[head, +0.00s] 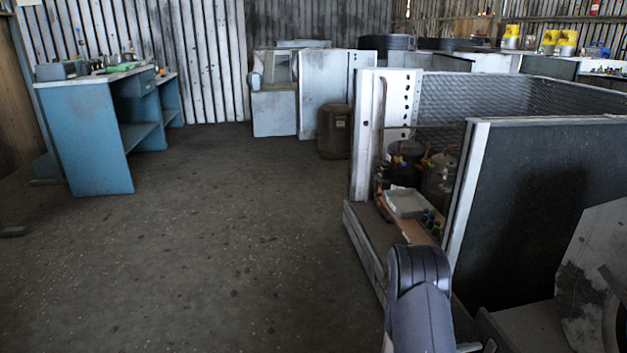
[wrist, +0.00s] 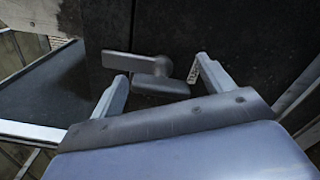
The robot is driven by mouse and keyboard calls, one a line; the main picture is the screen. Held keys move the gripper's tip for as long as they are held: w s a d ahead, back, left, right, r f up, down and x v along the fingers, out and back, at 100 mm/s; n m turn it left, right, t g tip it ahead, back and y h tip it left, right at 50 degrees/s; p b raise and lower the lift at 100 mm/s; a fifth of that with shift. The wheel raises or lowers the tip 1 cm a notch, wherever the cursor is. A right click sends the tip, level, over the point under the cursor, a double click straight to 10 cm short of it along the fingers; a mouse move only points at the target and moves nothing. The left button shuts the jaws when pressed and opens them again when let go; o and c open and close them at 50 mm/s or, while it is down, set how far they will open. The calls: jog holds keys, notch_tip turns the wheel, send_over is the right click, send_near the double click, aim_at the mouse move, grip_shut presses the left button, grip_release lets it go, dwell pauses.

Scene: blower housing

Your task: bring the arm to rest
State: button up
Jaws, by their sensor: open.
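My gripper (wrist: 161,72) shows in the wrist view with its two fingers spread apart. A grey lever-like handle (wrist: 130,63) on a dark panel (wrist: 230,40) lies ahead of the fingers, in line with the gap between them. A second grey bar (wrist: 162,88) sits just below the handle, nearer the gripper. The fingers are not closed on either piece; I cannot tell whether they touch. In the head view my arm rises at the bottom, right of centre, and my gripper cannot be made out there.
A brown canister (head: 335,132) stands on the floor beyond. A blue workbench (head: 90,140) is at left. The floor (head: 220,240) between is clear.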

jog(key=n+p, duration=0.1)
jog(key=n, duration=0.1)
jog(key=n+p, duration=0.4)
jog(key=shift+w+r, duration=0.1)
jog(key=shift+r, duration=0.2)
jog(key=n+p, duration=0.3)
jog(key=n, duration=0.1)
jog(key=shift+w, duration=0.1)
jog(key=shift+f+n+p, duration=0.15)
jog(key=shift+n+p, duration=0.65)
jog(key=shift+n, duration=0.3)
